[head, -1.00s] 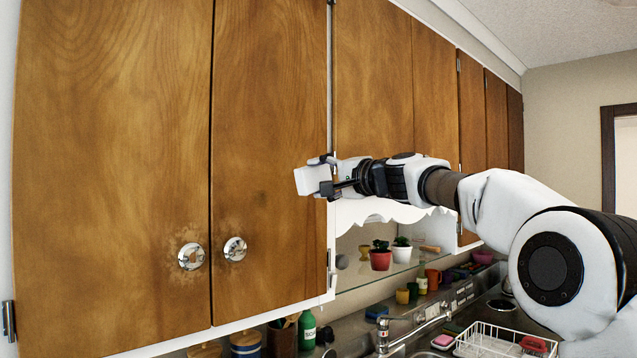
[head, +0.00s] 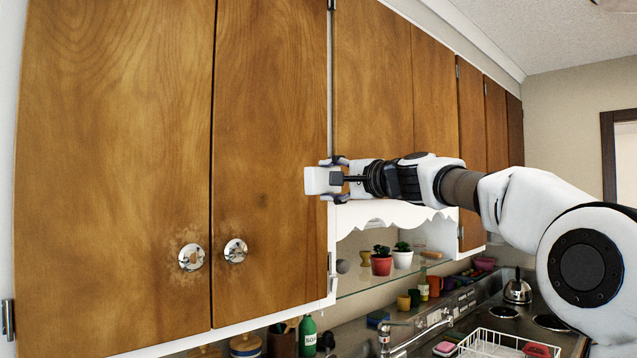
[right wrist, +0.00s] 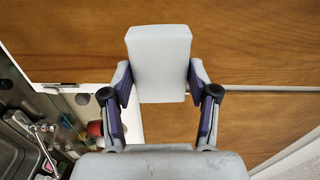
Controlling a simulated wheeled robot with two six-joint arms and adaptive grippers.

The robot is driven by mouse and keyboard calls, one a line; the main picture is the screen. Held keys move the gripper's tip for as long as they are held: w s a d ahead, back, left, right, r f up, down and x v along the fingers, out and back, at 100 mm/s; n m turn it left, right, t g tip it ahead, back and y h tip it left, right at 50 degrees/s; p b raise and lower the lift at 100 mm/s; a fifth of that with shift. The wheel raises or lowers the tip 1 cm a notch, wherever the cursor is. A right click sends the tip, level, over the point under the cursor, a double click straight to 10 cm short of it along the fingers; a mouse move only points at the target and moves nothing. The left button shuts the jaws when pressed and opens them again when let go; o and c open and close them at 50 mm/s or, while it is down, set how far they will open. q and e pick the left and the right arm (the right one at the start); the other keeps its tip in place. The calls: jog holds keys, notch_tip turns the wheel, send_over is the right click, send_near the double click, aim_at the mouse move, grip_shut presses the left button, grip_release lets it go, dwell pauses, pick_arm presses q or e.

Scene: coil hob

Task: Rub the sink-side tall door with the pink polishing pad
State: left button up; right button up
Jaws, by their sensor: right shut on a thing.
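The sink-side tall door (head: 268,110) is the right one of a pair of wooden doors, shut, with a round chrome knob and a small dark smudge above it. My right gripper (head: 338,180) is shut on a pale, whitish block-shaped pad (head: 317,180); it does not look pink here. The pad overlaps the door's right edge in the head view; I cannot tell whether it touches. In the right wrist view the pad (right wrist: 160,62) sits between both fingers, in front of wood. My left gripper is not in view.
The left tall door (head: 110,150) is shut beside it. A glass shelf with potted plants (head: 381,262) lies below my right arm.

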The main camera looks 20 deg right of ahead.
jog(key=s+a+f+m+b, duration=0.1)
jog(key=a+f+m+b, duration=0.1)
jog(key=a+f+m, duration=0.35)
jog(key=m+p, duration=0.1)
jog(key=p, duration=0.2)
send_near(252, 204)
jog(key=shift+x, duration=1.65)
jog(key=shift+w+a, duration=0.2)
jog(key=shift+w, duration=0.25)
jog(key=shift+p+x, duration=0.45)
jog(key=shift+x, duration=0.55)
